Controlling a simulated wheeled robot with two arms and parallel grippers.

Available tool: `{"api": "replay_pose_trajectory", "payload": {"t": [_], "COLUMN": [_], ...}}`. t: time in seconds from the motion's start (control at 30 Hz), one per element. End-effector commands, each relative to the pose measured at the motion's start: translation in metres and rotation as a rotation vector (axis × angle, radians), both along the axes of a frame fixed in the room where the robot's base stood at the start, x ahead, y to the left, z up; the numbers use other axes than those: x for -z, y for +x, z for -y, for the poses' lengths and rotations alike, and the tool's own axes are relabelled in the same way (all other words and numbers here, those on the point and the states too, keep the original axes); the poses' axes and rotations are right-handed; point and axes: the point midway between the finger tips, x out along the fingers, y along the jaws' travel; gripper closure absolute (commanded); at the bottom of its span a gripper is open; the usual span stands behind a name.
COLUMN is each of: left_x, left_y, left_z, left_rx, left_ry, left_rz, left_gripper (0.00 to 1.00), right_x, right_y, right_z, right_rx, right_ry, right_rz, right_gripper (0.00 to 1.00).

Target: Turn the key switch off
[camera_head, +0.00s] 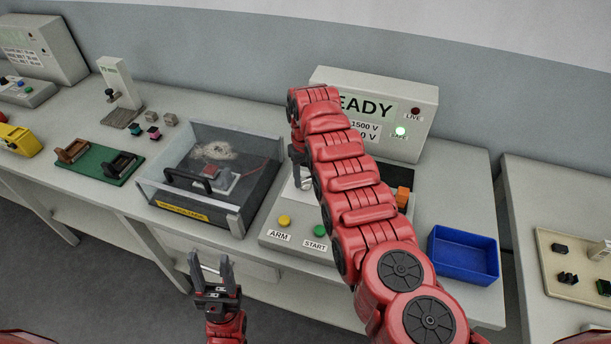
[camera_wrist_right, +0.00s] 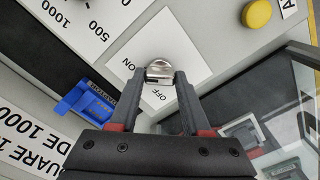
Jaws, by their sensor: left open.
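The key switch (camera_wrist_right: 160,72) is a metal key knob on a white plate with ON and OFF labels in the right wrist view. My right gripper (camera_wrist_right: 160,82) has one finger on each side of the knob; I cannot tell whether they press on it. In the head view my red right arm covers most of the switch area, and the right gripper (camera_head: 298,155) shows only partly, above the panel. My left gripper (camera_head: 213,272) is open and empty, in front of the bench.
A clear-lidded box (camera_head: 210,170) stands left of the control panel, which has a yellow ARM button (camera_head: 284,221) and green START button (camera_head: 320,231). A display box (camera_head: 425,110) reading READY stands behind, its SAFE lamp lit. A blue tray (camera_head: 463,254) is at right.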

Motion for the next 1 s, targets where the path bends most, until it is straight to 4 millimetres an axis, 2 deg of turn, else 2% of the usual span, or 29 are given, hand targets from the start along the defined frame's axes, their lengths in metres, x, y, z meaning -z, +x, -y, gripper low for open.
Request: {"api": "replay_pose_trajectory", "payload": {"t": [0.03,0.13,0.17,0.57,1.0], "left_x": [0.000,0.000,0.000,0.007,0.043], "left_y": [0.000,0.000,0.000,0.000,0.000], "left_z": [0.000,0.000,0.000,0.000,0.000], "left_rx": [0.000,0.000,0.000,0.000,0.000], "left_ry": [0.000,0.000,0.000,0.000,0.000], "left_rz": [0.000,0.000,0.000,0.000,0.000], "left_gripper": [0.50,0.50,0.50,0.50,0.50], "right_x": [0.000,0.000,0.000,0.001,0.004], "right_y": [0.000,0.000,0.000,0.002,0.002], "right_z": [0.000,0.000,0.000,0.000,0.001], "right_rx": [0.000,0.000,0.000,-0.066,-0.420], "right_ry": [0.000,0.000,0.000,0.002,0.000], "right_rz": [0.000,0.000,0.000,0.006,0.007], "right_gripper": [0.80,0.98,1.00,1.00,1.00]}}
